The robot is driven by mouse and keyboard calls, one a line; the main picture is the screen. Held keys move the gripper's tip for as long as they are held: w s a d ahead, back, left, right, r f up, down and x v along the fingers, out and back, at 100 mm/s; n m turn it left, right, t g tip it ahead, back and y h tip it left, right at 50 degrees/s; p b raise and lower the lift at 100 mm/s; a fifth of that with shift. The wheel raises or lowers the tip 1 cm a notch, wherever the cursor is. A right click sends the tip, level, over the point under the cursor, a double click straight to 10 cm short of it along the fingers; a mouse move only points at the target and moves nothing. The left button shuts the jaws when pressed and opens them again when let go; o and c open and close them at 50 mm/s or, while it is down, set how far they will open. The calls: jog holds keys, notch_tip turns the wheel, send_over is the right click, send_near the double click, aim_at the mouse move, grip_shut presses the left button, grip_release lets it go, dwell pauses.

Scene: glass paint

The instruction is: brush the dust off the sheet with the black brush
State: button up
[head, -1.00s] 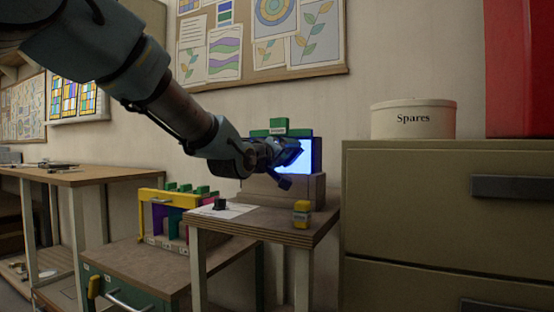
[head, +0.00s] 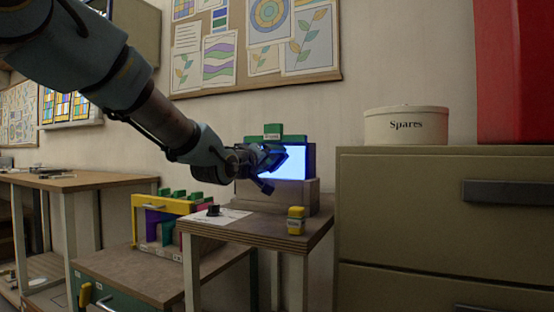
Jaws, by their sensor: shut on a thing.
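My gripper (head: 264,164) is in front of the left part of a brightly lit, blue-edged panel (head: 293,163), which stands upright on a grey block (head: 302,188) on the small wooden stand. The fingers are dark and blurred there. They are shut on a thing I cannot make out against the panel. A small black block-like thing (head: 213,210) stands on white paper (head: 232,217) on the stand. I cannot tell whether it is the black brush. Dust on the panel is too small to see.
A yellow labelled block (head: 296,221) stands at the front right of the stand (head: 262,234). A yellow-framed rack (head: 150,202) with green-topped pieces is at left. Green pieces (head: 273,131) top the panel. A filing cabinet (head: 420,210) with a Spares tin (head: 406,127) is at right.

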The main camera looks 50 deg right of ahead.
jog(key=w+a+p, duration=0.2)
jog(key=w+p, duration=0.2)
jog(key=w, duration=0.3)
dwell(0.6)
jog(key=shift+w+a, duration=0.1)
jog(key=shift+a, duration=0.05)
jog(key=shift+v, duration=2.9)
jog(key=shift+a, duration=0.1)
jog(key=p+v, duration=0.1)
jog(key=v, duration=0.1)
jog(key=shift+a, duration=0.4)
